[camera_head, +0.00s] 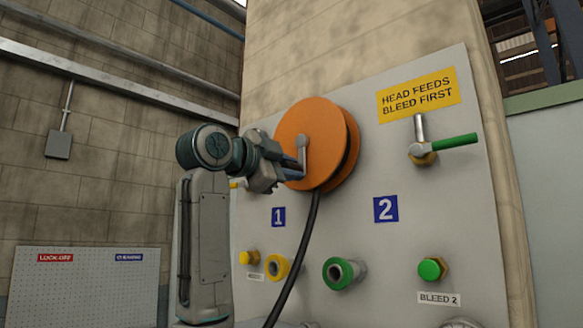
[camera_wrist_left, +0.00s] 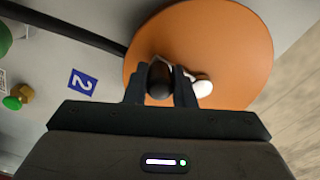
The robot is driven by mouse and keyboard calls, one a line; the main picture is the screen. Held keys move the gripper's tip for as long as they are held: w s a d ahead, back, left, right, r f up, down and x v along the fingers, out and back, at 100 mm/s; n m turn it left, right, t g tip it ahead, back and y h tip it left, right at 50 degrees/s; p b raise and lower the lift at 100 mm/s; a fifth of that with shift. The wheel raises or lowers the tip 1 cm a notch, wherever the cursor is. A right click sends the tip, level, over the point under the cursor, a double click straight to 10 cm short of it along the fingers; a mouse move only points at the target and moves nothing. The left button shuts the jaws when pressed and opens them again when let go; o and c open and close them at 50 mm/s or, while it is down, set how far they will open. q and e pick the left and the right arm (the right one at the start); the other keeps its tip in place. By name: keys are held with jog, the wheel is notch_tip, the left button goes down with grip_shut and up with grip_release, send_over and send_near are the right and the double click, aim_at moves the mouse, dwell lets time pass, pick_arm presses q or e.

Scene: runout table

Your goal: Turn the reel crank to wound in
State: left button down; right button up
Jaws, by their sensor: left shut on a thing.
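The orange reel (camera_head: 320,132) is mounted on the grey panel, with a black hose (camera_head: 300,255) hanging from it. Its metal crank arm (camera_head: 302,153) runs from the reel's middle downward. My left gripper (camera_head: 298,170) is at the lower end of the crank, in front of the reel's face. In the left wrist view, my left gripper (camera_wrist_left: 160,85) is shut on the dark crank knob (camera_wrist_left: 160,80), with the orange reel (camera_wrist_left: 235,55) behind it. The crank's pale hub (camera_wrist_left: 203,88) shows to the right of the fingers. My right gripper is not in view.
On the panel (camera_head: 350,215), a green-handled valve (camera_head: 455,143) is right of the reel. Yellow (camera_head: 277,268) and green (camera_head: 340,273) couplings and bleed knobs sit below. A pegboard (camera_head: 85,285) stands at the lower left.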

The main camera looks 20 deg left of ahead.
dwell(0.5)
pick_arm(q)
jog(key=c, duration=1.2)
grip_release()
jog(key=shift+a, duration=0.1)
jog(key=shift+s+a+f, duration=0.1)
jog(key=shift+s, duration=0.15)
jog(key=b+v, duration=0.5)
jog(key=v, duration=0.5)
jog(key=shift+s, duration=0.15)
